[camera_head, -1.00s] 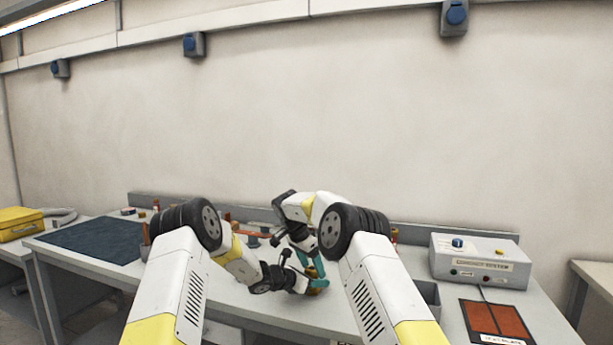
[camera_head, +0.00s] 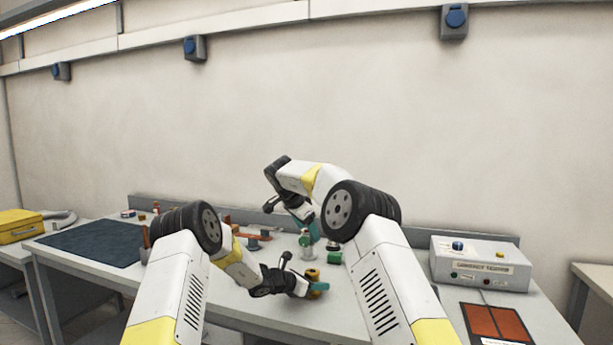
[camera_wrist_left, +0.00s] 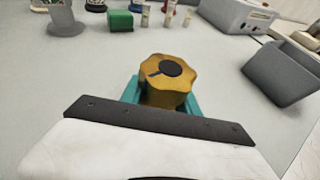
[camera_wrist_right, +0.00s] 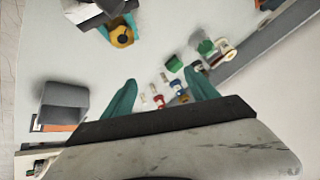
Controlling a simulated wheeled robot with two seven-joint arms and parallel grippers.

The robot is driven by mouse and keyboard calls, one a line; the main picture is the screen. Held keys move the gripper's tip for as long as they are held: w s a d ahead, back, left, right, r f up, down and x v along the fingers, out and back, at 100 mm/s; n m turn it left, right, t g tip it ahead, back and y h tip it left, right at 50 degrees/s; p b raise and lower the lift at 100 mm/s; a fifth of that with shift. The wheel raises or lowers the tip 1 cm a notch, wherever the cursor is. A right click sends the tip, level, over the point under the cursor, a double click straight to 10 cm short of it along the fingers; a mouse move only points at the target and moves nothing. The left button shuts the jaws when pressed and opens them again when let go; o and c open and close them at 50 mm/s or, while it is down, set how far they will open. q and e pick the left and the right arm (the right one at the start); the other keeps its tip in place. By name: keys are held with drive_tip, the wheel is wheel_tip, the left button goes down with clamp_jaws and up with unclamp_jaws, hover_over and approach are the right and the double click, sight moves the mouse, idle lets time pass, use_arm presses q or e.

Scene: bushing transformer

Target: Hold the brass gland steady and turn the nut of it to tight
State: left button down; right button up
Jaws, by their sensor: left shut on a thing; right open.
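The brass gland (camera_wrist_left: 165,88) stands upright between the teal fingers of my left gripper (camera_wrist_left: 160,92), with its lobed nut and dark centre facing up. The gland also shows in the head view (camera_head: 313,276) and at the top of the right wrist view (camera_wrist_right: 121,36). My left gripper is shut on the gland's body, low over the table. My right gripper (camera_wrist_right: 160,95) is open and empty, its fingers spread wide. It is raised above the table, behind the gland in the head view (camera_head: 306,222), and apart from it.
Several small bottles and spools (camera_wrist_right: 165,90) and a green block (camera_wrist_left: 121,20) stand toward the back of the table. A grey bin (camera_wrist_left: 281,72) stands right of the gland in the left wrist view. A control box (camera_head: 481,262) sits at the right. Table around the gland is clear.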

drive_tip(key=w+r+m+t+y, duration=0.2)
drive_tip(key=w+r+m+t, duration=0.2)
drive_tip(key=w+r+t, duration=0.6)
drive_tip(key=shift+w+a+r+m+y, duration=0.2)
drive_tip(key=shift+w+r+m+y, duration=0.1)
drive_tip(key=shift+w+r, duration=2.3)
drive_tip(key=n+g+h, duration=0.3)
drive_tip(key=n+g, duration=0.3)
drive_tip(key=g, duration=0.7)
approach(312, 271)
drive_tip(key=x, duration=0.8)
drive_tip(key=shift+w+d+f, duration=0.1)
drive_tip(key=shift+d+f, duration=0.05)
drive_tip(key=shift+f, duration=0.2)
